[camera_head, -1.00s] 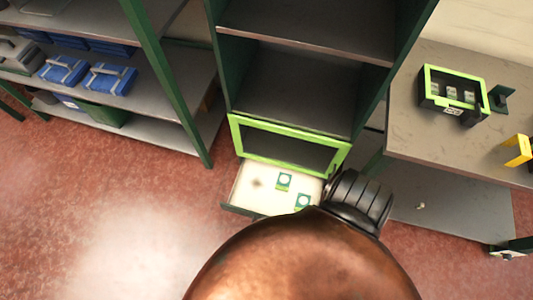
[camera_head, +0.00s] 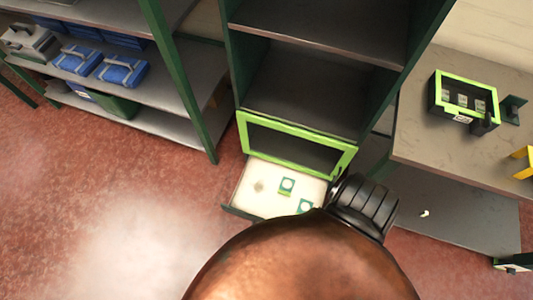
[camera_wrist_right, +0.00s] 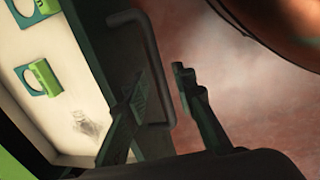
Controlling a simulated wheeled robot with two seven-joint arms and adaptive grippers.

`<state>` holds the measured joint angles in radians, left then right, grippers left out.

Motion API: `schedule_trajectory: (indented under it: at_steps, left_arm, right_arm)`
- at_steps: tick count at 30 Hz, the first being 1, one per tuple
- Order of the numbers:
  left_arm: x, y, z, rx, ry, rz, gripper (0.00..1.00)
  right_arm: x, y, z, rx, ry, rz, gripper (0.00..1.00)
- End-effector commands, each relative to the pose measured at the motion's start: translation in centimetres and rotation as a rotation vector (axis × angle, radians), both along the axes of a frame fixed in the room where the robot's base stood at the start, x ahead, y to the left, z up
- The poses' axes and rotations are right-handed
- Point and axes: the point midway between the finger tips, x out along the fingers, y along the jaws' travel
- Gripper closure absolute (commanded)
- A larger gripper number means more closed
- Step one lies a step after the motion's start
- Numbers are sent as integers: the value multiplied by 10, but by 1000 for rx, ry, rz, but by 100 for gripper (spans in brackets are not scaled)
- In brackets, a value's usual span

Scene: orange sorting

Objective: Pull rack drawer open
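The rack (camera_head: 243,95) stands in the middle of the head view. Its low drawer (camera_head: 236,205) is pulled out partway below a bright green frame (camera_head: 300,130). The drawer's pale bottom holds two green-and-white pieces (camera_head: 287,186), also seen in the right wrist view (camera_wrist_right: 40,75). In that view the dark bar handle (camera_wrist_right: 150,50) on the drawer front passes between the fingers of my right gripper (camera_wrist_right: 160,82). The fingers stand apart, with a gap beside the bar. In the head view my own body hides this gripper and the handle. My left gripper is not in view.
A shelf unit (camera_head: 188,90) with blue cases (camera_head: 122,70) stands at the left. A table (camera_head: 430,150) at the right carries a green-framed box (camera_head: 465,97). Red floor (camera_head: 90,190) is open in front of the shelf unit and left of the drawer.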

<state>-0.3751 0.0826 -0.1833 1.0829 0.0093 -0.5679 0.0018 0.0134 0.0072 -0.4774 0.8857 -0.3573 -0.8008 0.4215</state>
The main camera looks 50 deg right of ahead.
Motion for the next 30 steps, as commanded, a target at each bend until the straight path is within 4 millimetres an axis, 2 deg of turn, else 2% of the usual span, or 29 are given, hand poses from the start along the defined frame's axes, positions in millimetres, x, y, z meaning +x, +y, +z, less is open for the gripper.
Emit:
schedule_trajectory:
  at_steps: [9, 14, 20, 30]
  left_arm:
    - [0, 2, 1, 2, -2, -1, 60]
    - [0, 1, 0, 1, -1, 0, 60]
    - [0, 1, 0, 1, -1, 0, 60]
    - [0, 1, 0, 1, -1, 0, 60]
  right_arm:
    - [1, 0, 1, -1, -1, 0, 73]
    - [0, 2, 10, 1, -2, -1, 73]
    - [-2, 6, 35, 2, -3, -2, 73]
    - [-5, 16, 91, 1, -2, -2, 73]
